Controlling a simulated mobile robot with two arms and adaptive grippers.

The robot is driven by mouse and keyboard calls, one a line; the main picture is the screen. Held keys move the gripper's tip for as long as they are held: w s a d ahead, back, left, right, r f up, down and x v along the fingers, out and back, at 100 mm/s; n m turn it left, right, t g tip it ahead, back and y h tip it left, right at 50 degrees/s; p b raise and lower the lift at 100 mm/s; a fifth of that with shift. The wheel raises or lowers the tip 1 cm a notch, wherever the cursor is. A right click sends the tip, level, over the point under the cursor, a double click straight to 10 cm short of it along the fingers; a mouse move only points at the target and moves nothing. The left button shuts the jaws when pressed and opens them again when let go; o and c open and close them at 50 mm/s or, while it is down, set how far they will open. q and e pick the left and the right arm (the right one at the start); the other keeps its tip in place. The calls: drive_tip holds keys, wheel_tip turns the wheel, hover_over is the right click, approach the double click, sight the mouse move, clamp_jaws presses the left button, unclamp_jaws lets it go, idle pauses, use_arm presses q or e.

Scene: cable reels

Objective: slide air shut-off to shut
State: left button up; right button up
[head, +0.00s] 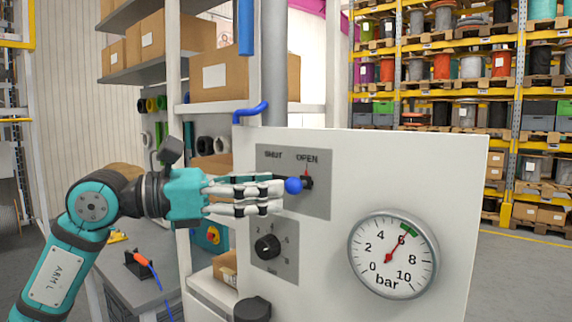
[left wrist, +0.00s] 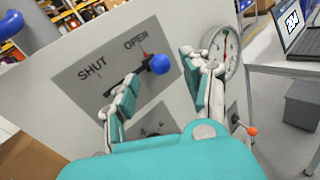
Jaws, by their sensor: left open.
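The air shut-off is on a grey plate (head: 321,205) marked SHUT and OPEN, on a white upright panel. Its blue ball knob (head: 293,186) stands out from the plate, and its red pointer (head: 306,173) is under OPEN. The knob also shows in the left wrist view (left wrist: 160,64). My left gripper (head: 278,193) reaches in from the left, with its fingertips close to the knob. In the left wrist view its fingers (left wrist: 160,72) are spread, with the knob between or just beyond the tips. I cannot tell whether they touch it. My right gripper is out of view.
The panel also bears a numbered black dial (head: 267,247) below the plate and a round pressure gauge (head: 393,254) at right, its needle near 6. A blue pipe (head: 250,112) tops the panel. Shelving with boxes (head: 225,77) stands behind, and a grey bench (head: 140,275) at left.

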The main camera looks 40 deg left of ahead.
sight(286, 186)
use_arm(q)
drive_tip(key=p+x, duration=0.1)
drive_tip(key=x, duration=0.3)
drive_tip(key=shift+s+d+p, duration=0.1)
drive_tip(key=shift+p, duration=0.3)
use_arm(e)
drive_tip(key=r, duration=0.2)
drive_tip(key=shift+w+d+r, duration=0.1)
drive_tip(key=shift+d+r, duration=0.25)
use_arm(q)
drive_tip(key=c, duration=1)
clamp_jaws()
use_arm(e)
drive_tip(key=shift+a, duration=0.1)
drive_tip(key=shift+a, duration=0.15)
